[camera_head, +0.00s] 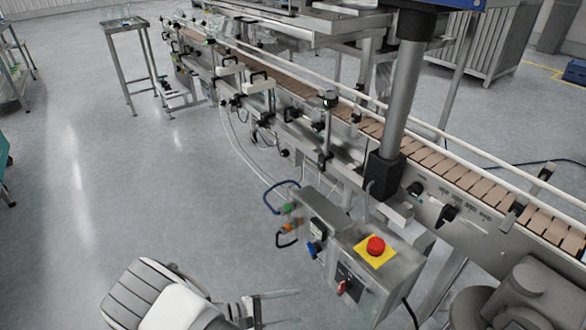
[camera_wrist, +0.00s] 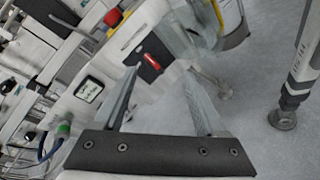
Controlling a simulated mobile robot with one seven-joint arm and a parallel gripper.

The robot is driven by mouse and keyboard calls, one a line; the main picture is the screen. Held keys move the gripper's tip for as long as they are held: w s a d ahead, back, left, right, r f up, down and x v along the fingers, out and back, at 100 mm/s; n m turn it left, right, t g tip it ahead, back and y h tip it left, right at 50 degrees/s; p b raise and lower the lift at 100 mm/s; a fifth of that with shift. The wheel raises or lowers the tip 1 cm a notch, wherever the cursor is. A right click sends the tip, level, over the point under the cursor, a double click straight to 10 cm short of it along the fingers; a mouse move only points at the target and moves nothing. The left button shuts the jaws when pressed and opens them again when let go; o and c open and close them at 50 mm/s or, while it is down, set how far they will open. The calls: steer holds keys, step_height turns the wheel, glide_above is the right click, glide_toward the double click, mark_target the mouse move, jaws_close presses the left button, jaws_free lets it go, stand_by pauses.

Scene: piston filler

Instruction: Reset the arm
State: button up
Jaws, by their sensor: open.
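My gripper (camera_head: 270,298) is low in the head view, at the bottom centre, to the left of the filler's control box. In the wrist view my gripper (camera_wrist: 160,105) shows two fingers spread apart with nothing between them that I can see held. The control box (camera_head: 375,272) has a red emergency button (camera_head: 376,245) on a yellow plate and a red switch on its front. The red switch (camera_wrist: 152,62) also shows beyond the fingers in the wrist view.
A conveyor (camera_head: 440,165) with tan slats runs from upper left to lower right. Hoses and valves hang beside the control box. A small metal stand (camera_head: 128,28) with glassware is at the upper left. The grey floor (camera_head: 130,170) on the left is clear.

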steer(key=d+r+m+g+y, duration=0.3)
steer(key=r+m+y, duration=0.1)
steer(key=r, duration=0.8)
steer(key=d+r+m+g+y, duration=0.3)
steer(key=r+m+y, duration=0.15)
steer(key=r, duration=0.75)
steer(key=s+d+r+m+t+y, duration=0.2)
steer(key=s+d+r+t+y, duration=0.15)
steer(key=s+r, duration=0.35)
steer(key=s+d+r+m+t+y, duration=0.25)
steer(key=s+d+r, duration=0.2)
steer(key=r, duration=0.55)
step_height(320, 180, up, 15)
steer(key=p, duration=1.5)
steer(key=shift+d+f+t, duration=0.15)
steer(key=shift+d+t, duration=0.25)
steer(key=shift+d, duration=0.05)
steer(key=shift+w, duration=0.1)
